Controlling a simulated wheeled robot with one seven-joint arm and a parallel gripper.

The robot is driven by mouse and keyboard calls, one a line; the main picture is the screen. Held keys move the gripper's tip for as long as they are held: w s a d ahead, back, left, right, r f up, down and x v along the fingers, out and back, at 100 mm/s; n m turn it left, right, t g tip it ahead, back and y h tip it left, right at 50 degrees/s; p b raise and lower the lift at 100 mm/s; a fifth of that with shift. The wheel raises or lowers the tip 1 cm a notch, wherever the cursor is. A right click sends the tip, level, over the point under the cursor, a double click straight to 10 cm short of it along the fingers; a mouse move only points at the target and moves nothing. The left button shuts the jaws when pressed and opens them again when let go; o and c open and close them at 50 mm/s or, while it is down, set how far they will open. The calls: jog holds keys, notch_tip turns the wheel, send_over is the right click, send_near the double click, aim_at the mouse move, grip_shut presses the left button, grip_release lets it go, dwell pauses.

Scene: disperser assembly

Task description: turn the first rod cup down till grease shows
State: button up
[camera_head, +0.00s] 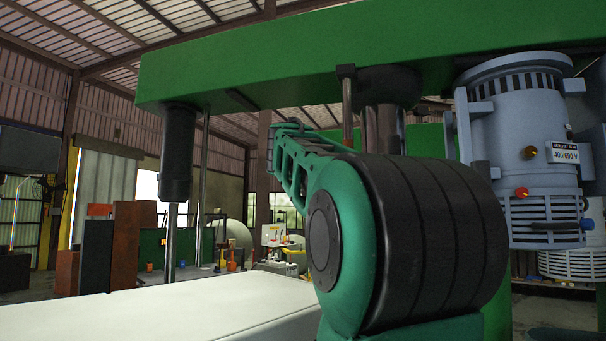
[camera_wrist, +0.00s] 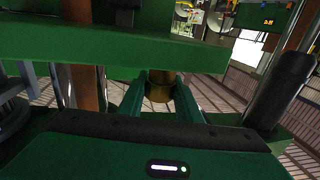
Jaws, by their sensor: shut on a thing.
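A small brass-coloured cup (camera_wrist: 160,92) shows in the wrist view, just at the edge of the green beam (camera_wrist: 110,52). My gripper (camera_wrist: 161,94) is shut on it, with one green finger on either side. The beam hides part of the cup, and no grease can be made out on it. In the head view, the long green beam (camera_head: 300,50) crosses the top, with a dark sleeve (camera_head: 178,150) and a shiny rod (camera_head: 171,240) under its left end.
A grey-blue motor (camera_head: 515,125) with a coloured knob hangs at the right, close to my arm. A second shiny rod (camera_head: 381,130) stands behind my arm. Rust-brown and dark boxes (camera_head: 125,240) stand at the left back. A dark post (camera_wrist: 282,88) rises right of my gripper.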

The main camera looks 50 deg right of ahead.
jog(key=m+g, duration=0.1)
jog(key=m+g+h, duration=0.1)
jog(key=g, duration=0.1)
jog(key=m+g, duration=0.1)
jog(key=g, duration=0.1)
jog(key=shift+w+a+r+m+h, duration=0.1)
jog(key=shift+w+a+m+h, duration=0.1)
jog(key=shift+w+m+h, duration=0.15)
jog(key=shift+m+g+h, duration=0.25)
jog(key=shift+m+g, duration=0.3)
jog(key=shift+g, duration=0.55)
jog(key=shift+s+m+g, duration=0.1)
jog(key=shift+m+g, duration=0.3)
jog(key=shift+g, duration=0.2)
jog(key=o, duration=1)
jog(key=shift+o, duration=0.2)
jog(key=shift+s+d, duration=0.1)
